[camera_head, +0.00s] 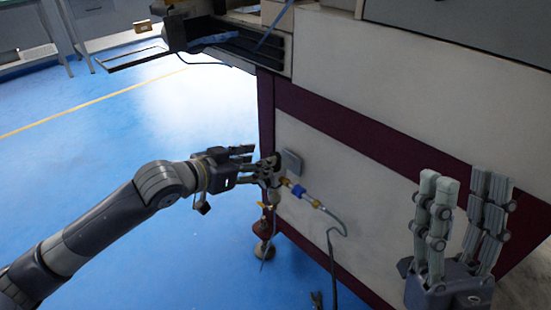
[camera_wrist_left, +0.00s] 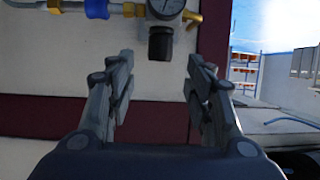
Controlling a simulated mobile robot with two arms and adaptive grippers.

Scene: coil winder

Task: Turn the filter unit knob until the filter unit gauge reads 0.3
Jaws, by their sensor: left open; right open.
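In the head view my left gripper (camera_head: 262,164) is at the panel and hides most of the filter unit, including knob and gauge. My right gripper (camera_head: 464,200) is open and empty, fingers up, at the lower right.
A blue fitting (camera_head: 298,191) and brass connectors join the unit to a grey hose (camera_head: 332,245) along the white panel (camera_head: 350,190). A maroon frame (camera_head: 350,128) borders the panel. Blue floor (camera_head: 120,130) is open at left. A machine shelf (camera_head: 245,50) juts out above.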

